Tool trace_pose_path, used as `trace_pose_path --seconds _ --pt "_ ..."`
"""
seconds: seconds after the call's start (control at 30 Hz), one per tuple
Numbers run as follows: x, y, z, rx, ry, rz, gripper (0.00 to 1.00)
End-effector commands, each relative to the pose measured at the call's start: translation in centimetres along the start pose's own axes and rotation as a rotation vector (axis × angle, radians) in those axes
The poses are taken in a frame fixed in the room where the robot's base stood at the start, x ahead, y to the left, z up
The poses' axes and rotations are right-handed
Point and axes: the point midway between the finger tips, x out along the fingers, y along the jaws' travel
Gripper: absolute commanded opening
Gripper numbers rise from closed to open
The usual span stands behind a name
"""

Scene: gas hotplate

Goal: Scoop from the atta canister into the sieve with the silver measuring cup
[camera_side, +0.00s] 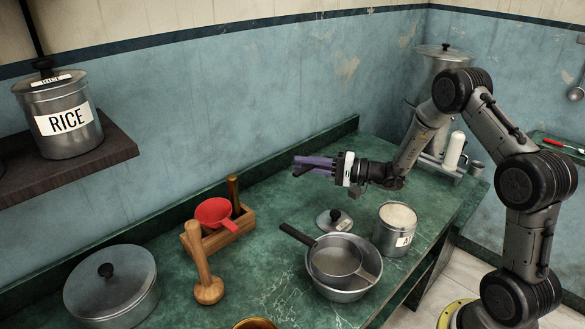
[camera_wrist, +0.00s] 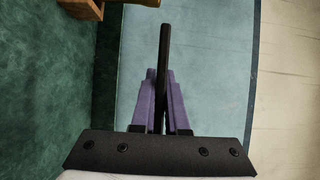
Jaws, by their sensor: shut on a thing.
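The atta canister (camera_side: 390,238) stands open on the counter, pale flour (camera_side: 398,215) near its rim; only the start of its label shows. The sieve (camera_side: 337,260), with a black handle to the upper left, rests across a metal bowl (camera_side: 345,294) left of the canister. My gripper (camera_side: 300,167), with purple fingers, is raised above the counter, behind and left of the canister. In the wrist view my gripper (camera_wrist: 162,80) is shut on a thin black handle (camera_wrist: 165,45). No silver cup bowl is clearly visible, so I cannot tell whether this handle belongs to the measuring cup.
A lid (camera_side: 335,221) lies behind the sieve. A lidded pot (camera_side: 110,290) is at front left. A blue wall (camera_side: 250,120) rises behind the counter.

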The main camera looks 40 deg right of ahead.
Motion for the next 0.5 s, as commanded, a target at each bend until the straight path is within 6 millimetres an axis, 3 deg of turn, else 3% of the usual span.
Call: trace_pose_path --seconds 0.2,0.37,0.5 --pt "-3.0 -1.8 2.2 -0.004 0.002 -0.003 0.0" --pt "-4.0 -2.4 3.0 -0.006 0.0 -0.004 0.0" --pt "-4.8 -2.4 4.9 -0.006 -0.044 -0.007 0.0"
